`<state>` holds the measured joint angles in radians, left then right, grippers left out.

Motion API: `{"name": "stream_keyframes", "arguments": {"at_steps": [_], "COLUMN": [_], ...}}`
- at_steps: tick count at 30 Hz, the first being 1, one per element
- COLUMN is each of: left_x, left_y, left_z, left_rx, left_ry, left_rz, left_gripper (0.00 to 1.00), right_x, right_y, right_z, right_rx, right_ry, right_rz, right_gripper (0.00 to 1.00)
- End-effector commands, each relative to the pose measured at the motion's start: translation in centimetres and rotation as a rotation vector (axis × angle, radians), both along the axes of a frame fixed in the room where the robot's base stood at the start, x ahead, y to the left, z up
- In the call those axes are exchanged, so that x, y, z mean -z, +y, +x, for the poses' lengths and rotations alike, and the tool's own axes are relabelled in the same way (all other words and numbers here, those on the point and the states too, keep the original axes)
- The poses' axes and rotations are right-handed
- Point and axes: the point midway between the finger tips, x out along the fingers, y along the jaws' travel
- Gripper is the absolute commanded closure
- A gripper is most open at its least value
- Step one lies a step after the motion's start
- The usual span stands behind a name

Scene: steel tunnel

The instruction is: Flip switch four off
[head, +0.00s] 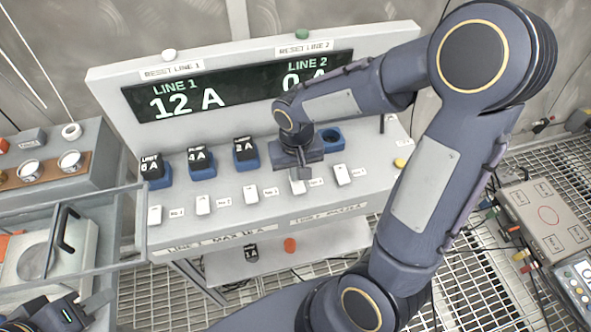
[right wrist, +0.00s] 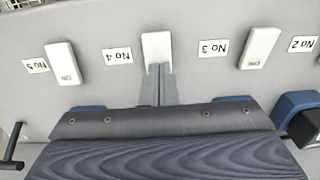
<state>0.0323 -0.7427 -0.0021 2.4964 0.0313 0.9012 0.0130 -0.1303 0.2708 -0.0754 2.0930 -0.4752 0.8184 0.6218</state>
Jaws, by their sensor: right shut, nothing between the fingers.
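The switch console (head: 225,225) has a row of white rocker switches with number labels. Switch four (head: 298,187) is fourth from the left, left of the label No 4; it also shows in the right wrist view (right wrist: 156,44). My right gripper (head: 298,170) is shut and empty. In the right wrist view its fingertips (right wrist: 157,70) are at the lower edge of switch four; whether they touch cannot be told. They hide that end of the switch, so its marking is unreadable. Neighbouring switches three (right wrist: 259,47) and five (right wrist: 62,63) show ON. My left gripper (head: 88,304) is low at left, its jaw opening unclear.
The display (head: 235,85) reads LINE 1 12 A and LINE 2 0 A. Blocks marked 6 A (head: 153,168), 4 A (head: 200,158) and 2 A (head: 245,150) sit in blue holders behind the switches. An empty blue holder (head: 331,137) is right of my right gripper. A shelf (head: 330,240) lies below.

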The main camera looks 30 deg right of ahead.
Motion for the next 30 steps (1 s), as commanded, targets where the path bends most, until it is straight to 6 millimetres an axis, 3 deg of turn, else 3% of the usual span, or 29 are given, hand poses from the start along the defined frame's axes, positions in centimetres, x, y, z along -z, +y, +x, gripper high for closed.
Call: {"name": "stream_keyframes", "arguments": {"at_steps": [5,30], "left_x": [0.8,0.4], "left_y": [0.0,0.0], "left_z": [0.0,0.0], "left_rx": [0.000,0.000], "left_ry": [0.000,0.000], "left_rz": [0.000,0.000], "left_gripper": [0.64,0.64], "right_x": [0.7,0.0], "right_y": [0.0,0.3], "right_z": [0.2,-1.4], "right_rx": [0.000,0.000], "right_ry": [0.000,0.003], "right_rz": [0.000,0.000], "right_gripper": [1.00,1.00]}}
